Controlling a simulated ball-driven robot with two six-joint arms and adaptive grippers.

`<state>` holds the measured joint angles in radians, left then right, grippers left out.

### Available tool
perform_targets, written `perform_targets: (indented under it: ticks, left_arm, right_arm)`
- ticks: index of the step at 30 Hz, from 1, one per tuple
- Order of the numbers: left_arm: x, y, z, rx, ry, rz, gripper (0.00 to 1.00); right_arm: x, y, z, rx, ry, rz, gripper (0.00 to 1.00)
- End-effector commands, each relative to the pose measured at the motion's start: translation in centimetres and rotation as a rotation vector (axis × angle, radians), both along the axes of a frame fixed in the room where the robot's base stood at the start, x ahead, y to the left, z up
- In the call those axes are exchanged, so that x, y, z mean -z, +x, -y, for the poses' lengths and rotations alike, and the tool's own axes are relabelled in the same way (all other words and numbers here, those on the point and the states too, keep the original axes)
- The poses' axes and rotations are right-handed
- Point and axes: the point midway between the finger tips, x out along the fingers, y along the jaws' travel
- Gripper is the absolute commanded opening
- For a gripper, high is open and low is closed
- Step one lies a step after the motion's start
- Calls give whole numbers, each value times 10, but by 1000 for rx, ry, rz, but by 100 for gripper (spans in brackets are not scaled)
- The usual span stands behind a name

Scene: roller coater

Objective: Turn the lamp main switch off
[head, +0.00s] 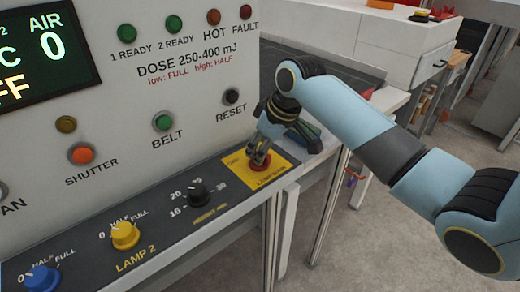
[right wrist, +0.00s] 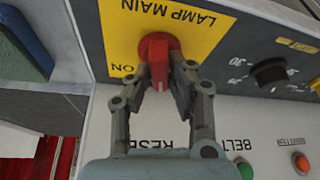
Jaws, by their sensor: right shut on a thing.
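The lamp main switch is a red rotary knob on a yellow plate. In the head view the knob (head: 260,162) shows partly behind my right gripper (head: 259,153) on the sloped console. In the right wrist view the red knob (right wrist: 158,58) is plain, its narrow handle pointing to the picture's bottom. The yellow plate (right wrist: 195,15) reads LAMP MAIN, with ON to the left of the handle. My right gripper (right wrist: 163,80) has its fingertips on both sides of the handle and is shut on it. My left gripper is not in view.
Beside the plate is a black dial (head: 198,193), then the yellow LAMP 2 knob (head: 125,236) and a blue knob (head: 40,280). Above are the RESET (head: 232,96), BELT (head: 163,122) and SHUTTER (head: 81,154) buttons. The display (head: 35,55) shows OFF in part.

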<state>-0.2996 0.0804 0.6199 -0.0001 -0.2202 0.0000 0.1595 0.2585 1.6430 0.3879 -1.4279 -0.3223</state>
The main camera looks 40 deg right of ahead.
Motion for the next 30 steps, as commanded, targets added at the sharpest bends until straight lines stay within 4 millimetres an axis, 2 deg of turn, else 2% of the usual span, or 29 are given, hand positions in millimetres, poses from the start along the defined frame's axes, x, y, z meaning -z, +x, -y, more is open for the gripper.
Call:
perform_targets:
  ticks: [15, 30]
  left_arm:
    - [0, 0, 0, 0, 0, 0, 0]
    - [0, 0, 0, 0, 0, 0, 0]
  right_arm:
    - [0, 2, 2, -405, -1, 1, 0]
    - [0, 1, 2, -532, -2, 0, 0]
